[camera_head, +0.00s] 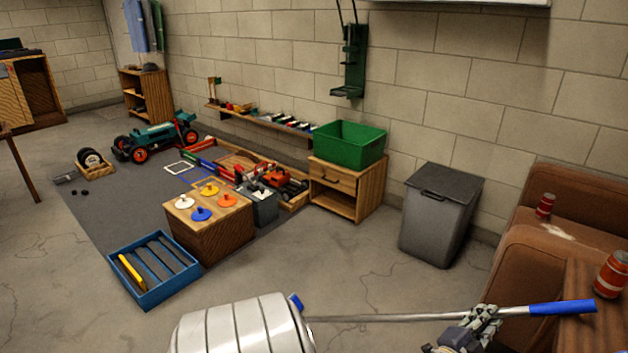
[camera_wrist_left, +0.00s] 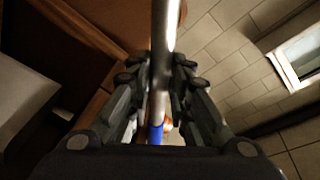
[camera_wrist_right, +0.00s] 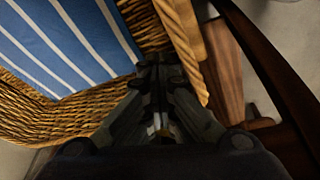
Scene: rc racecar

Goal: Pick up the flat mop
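The flat mop's thin metal handle (camera_head: 400,318) runs nearly level across the lower right of the head view, with a blue grip (camera_head: 560,308) at its right end. At its left end is a large pale banded shape (camera_head: 240,325) with a blue tip, apparently the mop head, cut off by the frame's bottom. My left gripper (camera_head: 485,318) is around the handle. In the left wrist view the handle (camera_wrist_left: 160,90) runs between its fingers, which look closed on it. My right gripper (camera_wrist_right: 160,68) shows only in its wrist view; its fingertips are together and look empty.
A brown armchair (camera_head: 540,262) with red cans stands at the right. A grey bin (camera_head: 440,218) and a wooden cabinet with a green crate (camera_head: 348,145) line the wall. A blue tray (camera_head: 150,285) lies on the floor. A wicker seat (camera_wrist_right: 95,125) with a striped cushion is near my right gripper.

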